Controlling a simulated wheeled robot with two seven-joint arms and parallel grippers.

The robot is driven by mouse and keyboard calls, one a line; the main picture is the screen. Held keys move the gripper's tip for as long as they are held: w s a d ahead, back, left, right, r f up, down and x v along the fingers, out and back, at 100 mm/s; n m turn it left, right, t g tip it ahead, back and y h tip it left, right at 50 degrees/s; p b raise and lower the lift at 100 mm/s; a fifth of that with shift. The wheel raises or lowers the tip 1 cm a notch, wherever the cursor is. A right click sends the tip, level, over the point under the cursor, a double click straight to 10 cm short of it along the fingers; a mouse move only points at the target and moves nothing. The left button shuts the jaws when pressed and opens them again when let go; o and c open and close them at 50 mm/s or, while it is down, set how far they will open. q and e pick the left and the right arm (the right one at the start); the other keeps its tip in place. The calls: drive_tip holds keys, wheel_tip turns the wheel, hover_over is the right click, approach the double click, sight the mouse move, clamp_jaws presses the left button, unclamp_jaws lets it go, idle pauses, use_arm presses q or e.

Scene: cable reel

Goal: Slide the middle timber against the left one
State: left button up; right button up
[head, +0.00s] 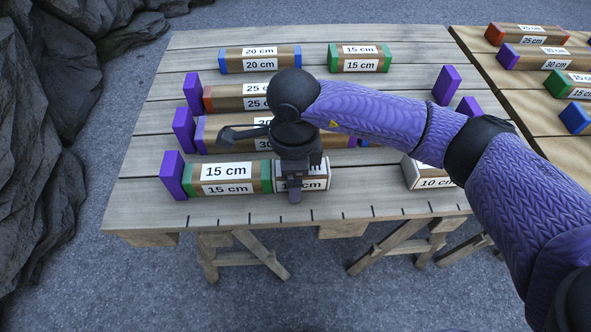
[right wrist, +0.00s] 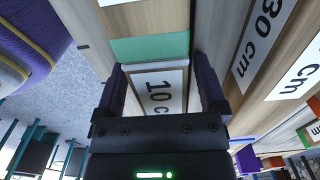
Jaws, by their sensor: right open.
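The left timber (head: 227,180), marked 15 cm with green ends, lies in the front row against a purple block (head: 172,176). The middle timber (head: 320,177), marked 10 cm with white ends, lies just to its right, end to end. In the right wrist view, the middle timber's white end (right wrist: 152,68) meets or nearly meets the left timber's green end (right wrist: 150,48); I cannot tell if a thin gap remains. My right gripper (right wrist: 160,78) is open, with one finger on each side of the middle timber. My left gripper is not in view.
Another 10 cm timber (head: 412,175) lies farther right in the front row, partly behind my arm. Rows marked 30 cm (head: 222,133) and 25 cm (head: 228,97) lie behind. Loose 20 cm (head: 260,59) and 15 cm (head: 359,58) timbers lie at the back.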

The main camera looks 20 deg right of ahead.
drive_tip(key=shift+o, duration=0.2)
drive_tip(key=shift+d, duration=0.1)
drive_tip(key=shift+r, duration=0.4)
wheel_tip(320, 180, up, 8)
drive_tip(key=p, duration=0.5)
drive_tip(key=shift+r, duration=0.6)
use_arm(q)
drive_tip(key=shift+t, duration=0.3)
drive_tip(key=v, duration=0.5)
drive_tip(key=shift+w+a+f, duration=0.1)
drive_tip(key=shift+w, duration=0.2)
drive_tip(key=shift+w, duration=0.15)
